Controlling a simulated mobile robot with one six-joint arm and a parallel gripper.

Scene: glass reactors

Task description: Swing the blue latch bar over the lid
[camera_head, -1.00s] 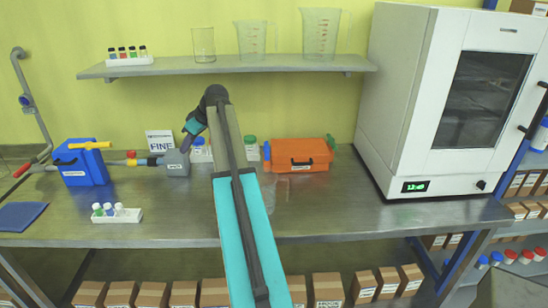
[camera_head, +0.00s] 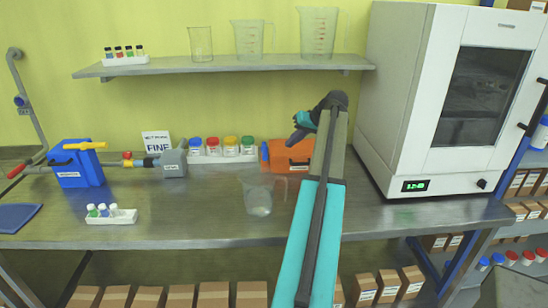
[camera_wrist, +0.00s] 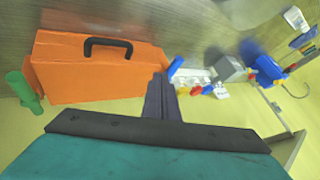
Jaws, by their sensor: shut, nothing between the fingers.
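The orange case (camera_head: 287,156) with a black handle stands at the back of the bench. Its right part is hidden behind my arm in the head view. A blue bar (camera_head: 265,151) stands upright at the case's left end, apart from the lid top. In the wrist view the orange case (camera_wrist: 95,70) shows with the blue bar (camera_wrist: 175,66) at one end and a green catch (camera_wrist: 22,90) at the other. My gripper (camera_head: 298,128) is shut and empty above the case, right of the blue bar. In the wrist view its fingers (camera_wrist: 161,92) are close to the bar; contact cannot be told.
Jars with coloured lids (camera_head: 222,148) stand in a row left of the case. A glass beaker (camera_head: 259,197) stands in front. A white oven (camera_head: 440,100) is at the right, a glassware shelf (camera_head: 225,66) above. A blue device (camera_head: 76,164) stands far left.

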